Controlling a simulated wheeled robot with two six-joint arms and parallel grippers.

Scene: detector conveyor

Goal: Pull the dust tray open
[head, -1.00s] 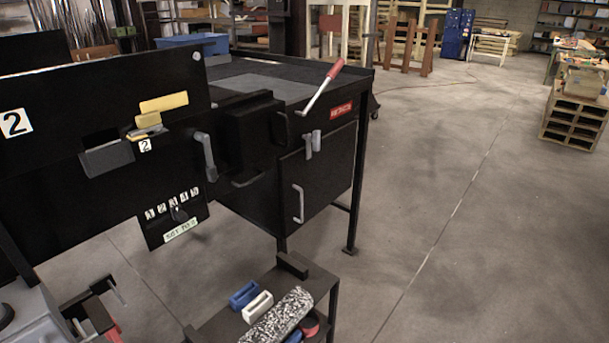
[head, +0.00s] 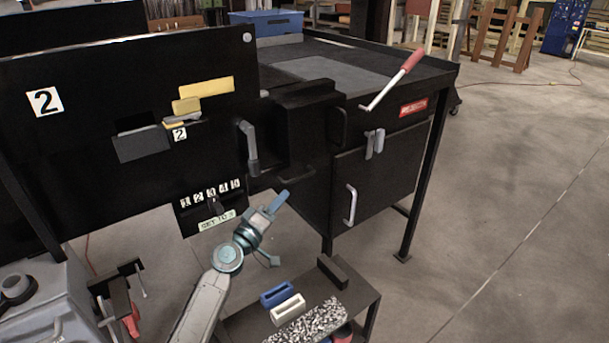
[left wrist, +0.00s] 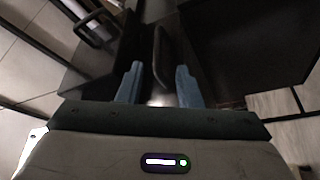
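A black box-shaped machine (head: 310,130) stands at the centre of the head view. A dark bar handle (head: 297,178) sits low on its front; which part is the dust tray is hard to tell, black on black. My left gripper (head: 280,203) is in front of and below this handle, apart from it in the head view. In the left wrist view my left gripper (left wrist: 158,85) is open, its two blue fingers spread. A dark curved handle (left wrist: 160,52) shows ahead, in line with the gap between them. My right gripper is not in view.
A cabinet door with a pale handle (head: 350,204) and a latch (head: 374,143) is to the right. A red-gripped lever (head: 392,80) is above. A low cart (head: 350,300) holding blocks stands below. A panel marked 2 (head: 140,90) is at left.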

